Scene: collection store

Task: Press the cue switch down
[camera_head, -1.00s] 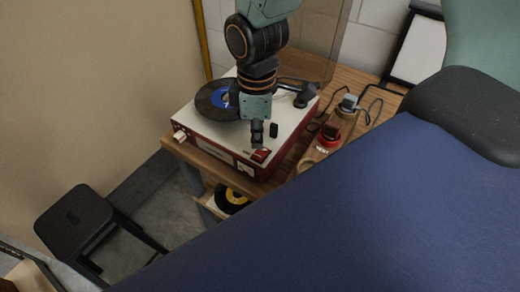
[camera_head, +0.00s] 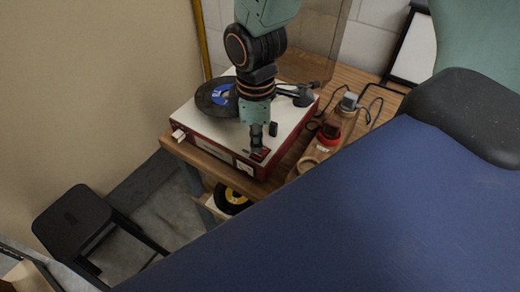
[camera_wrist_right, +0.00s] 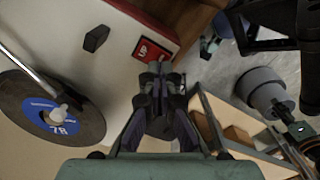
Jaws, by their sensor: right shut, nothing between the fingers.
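The record player (camera_head: 200,125) has a cream top and red sides and stands on a wooden table. A small red switch (camera_head: 261,155) with white marking sits at its front right corner; I take it as the cue switch. It also shows in the right wrist view (camera_wrist_right: 146,50). My right gripper (camera_head: 256,149) points down with its fingers together and empty, right at the switch. In the right wrist view its fingertips (camera_wrist_right: 157,73) are just beside the switch's near edge. I cannot tell whether they touch it.
A black record with a blue label (camera_head: 212,95) lies on the platter, with the tonearm (camera_head: 298,95) behind. A small black knob (camera_head: 273,129) stands near the switch. A wooden holder (camera_head: 318,155) is to the right. A black stool (camera_head: 73,220) is at lower left.

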